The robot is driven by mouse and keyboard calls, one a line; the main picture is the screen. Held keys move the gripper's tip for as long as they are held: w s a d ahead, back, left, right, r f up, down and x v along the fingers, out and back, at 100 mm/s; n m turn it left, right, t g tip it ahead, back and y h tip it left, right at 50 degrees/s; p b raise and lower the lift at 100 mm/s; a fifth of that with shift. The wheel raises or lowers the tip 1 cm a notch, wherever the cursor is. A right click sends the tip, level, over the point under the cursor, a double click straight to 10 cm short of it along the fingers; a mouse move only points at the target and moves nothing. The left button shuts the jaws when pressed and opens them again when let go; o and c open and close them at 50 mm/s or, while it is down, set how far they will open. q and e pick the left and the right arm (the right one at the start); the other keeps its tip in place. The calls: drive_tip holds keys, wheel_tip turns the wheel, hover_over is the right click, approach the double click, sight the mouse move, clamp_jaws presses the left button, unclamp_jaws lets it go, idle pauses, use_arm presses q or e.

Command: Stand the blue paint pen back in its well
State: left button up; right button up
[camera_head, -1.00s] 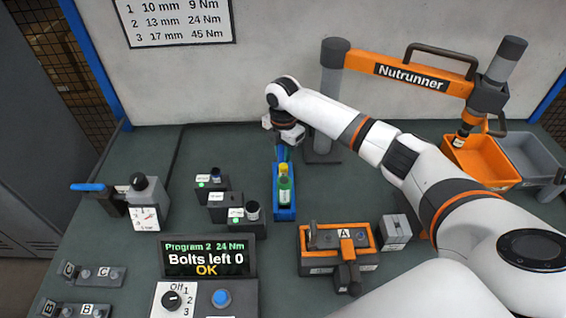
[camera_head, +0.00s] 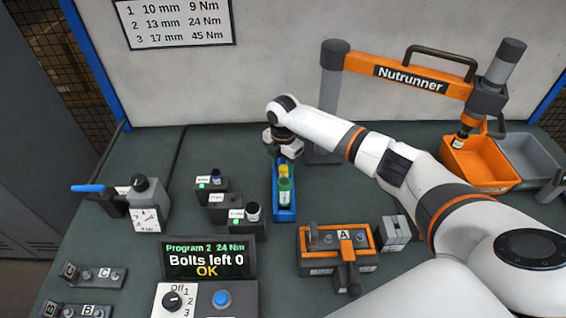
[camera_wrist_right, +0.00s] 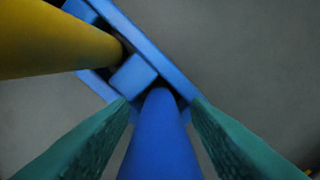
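The blue paint pen (camera_wrist_right: 160,140) stands between the two green fingers of my right gripper (camera_wrist_right: 160,108) in the right wrist view. The fingers close on it from both sides. Its far end meets the blue rack (camera_wrist_right: 145,38) at a well opening; how deep it sits is hidden. In the head view my right gripper (camera_head: 281,157) is low over the back end of the blue rack (camera_head: 285,216), and the pen is mostly hidden there. My left gripper is out of view.
The yellow pen (camera_wrist_right: 50,42) is close beside the fingers in the wrist view. Dark blocks with knobs (camera_head: 226,200) stand left of the rack. An orange fixture marked A (camera_head: 322,262) lies in front right. The nutrunner arm (camera_head: 410,75) is at the back right.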

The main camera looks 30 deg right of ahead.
drive_tip(key=shift+r, duration=0.15)
wheel_tip(320, 180, up, 12)
drive_tip(key=shift+b, duration=0.6)
drive_tip(key=shift+s, duration=0.1)
